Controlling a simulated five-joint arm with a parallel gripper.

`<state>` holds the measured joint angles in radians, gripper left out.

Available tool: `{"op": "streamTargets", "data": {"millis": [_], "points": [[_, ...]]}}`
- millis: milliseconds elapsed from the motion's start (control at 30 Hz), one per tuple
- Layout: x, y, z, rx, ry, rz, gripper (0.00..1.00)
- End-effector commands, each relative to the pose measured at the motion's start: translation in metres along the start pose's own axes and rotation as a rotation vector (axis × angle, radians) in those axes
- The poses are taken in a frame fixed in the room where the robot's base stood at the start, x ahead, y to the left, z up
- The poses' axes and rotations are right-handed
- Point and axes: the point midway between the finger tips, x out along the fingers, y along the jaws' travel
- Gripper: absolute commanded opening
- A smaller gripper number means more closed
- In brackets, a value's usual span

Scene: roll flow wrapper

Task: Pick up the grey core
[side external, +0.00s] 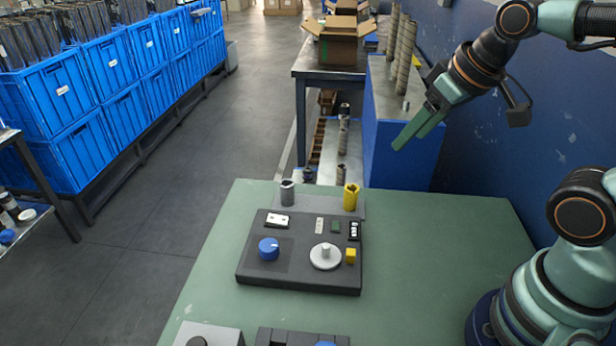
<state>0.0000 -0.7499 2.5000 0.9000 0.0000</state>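The grey core (287,193) is a short upright hollow cylinder. It stands on a grey plate at the back left of the dark control panel, on the green table. A similar yellow core (351,197) stands to its right on the same plate. My gripper (409,141) has two green fingers and is up at the right, above and behind the table's back edge. It is well apart from both cores. A narrow gap shows between the fingers, and nothing is held.
The control panel (300,275) with a blue knob (268,248) and a silver dial (325,257) lies in front of the cores. A blue cabinet (392,150) with tall rolls stands behind the table.

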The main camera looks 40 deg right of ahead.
Motion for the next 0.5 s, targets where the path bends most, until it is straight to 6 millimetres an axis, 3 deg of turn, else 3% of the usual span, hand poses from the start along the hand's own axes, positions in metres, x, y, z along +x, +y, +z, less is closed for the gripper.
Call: {"op": "streamTargets", "data": {"millis": [333,500], "points": [[0.0,0.0,-0.001,-0.004,-0.001,0.0,0.8],[0.0,-0.003,-0.017,-0.085,-0.032,-0.006,0.8]]}}
